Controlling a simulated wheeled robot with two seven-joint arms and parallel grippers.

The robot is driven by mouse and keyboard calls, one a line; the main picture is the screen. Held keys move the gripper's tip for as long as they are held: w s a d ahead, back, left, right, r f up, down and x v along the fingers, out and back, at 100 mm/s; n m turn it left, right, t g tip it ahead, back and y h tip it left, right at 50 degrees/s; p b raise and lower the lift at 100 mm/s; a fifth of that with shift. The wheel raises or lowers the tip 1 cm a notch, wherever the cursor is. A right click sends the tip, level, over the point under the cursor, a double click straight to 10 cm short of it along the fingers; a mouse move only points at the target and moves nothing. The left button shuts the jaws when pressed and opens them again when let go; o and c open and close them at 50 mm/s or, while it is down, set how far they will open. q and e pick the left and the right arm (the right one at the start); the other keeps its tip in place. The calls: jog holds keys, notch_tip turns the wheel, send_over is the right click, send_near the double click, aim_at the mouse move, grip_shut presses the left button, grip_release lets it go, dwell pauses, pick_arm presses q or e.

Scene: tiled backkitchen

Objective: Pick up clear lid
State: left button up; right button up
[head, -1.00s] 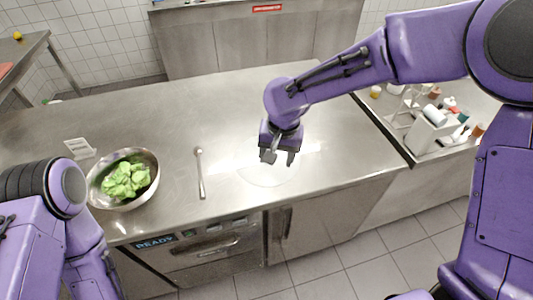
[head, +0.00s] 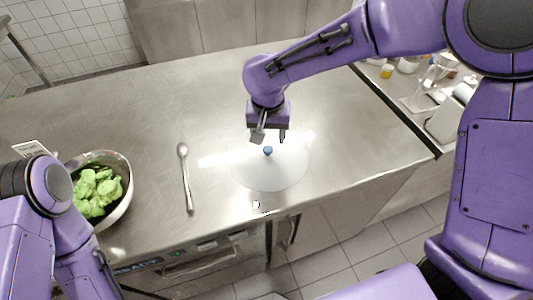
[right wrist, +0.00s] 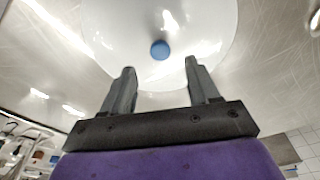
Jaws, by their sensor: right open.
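The clear lid (head: 270,172) is a translucent round disc with a small blue knob (head: 268,151), lying on the steel counter. The lid also shows in the right wrist view (right wrist: 115,35), with its blue knob (right wrist: 160,50) just beyond and between my fingertips. My right gripper (head: 268,137) is open and empty above the far side of the lid, fingers pointing down; it also shows in the right wrist view (right wrist: 159,75). It looks apart from the knob. My left arm shows at the lower left, but its gripper is out of view.
A metal bowl of green lettuce (head: 128,172) stands at the left, with a small white card (head: 30,149) behind it. A spoon (head: 186,178) lies between bowl and lid. Jars and racks (head: 425,85) crowd the right counter. The back of the steel counter is clear.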

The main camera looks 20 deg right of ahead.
aim_at(268, 148)
jog(key=f+p, duration=0.1)
jog(key=f, duration=0.4)
jog(key=shift+w, duration=0.2)
jog(key=shift+w+d+f, duration=0.1)
jog(key=shift+w+f, duration=0.1)
jog(key=shift+f, duration=0.15)
jog(key=shift+s+r, duration=0.1)
grip_shut()
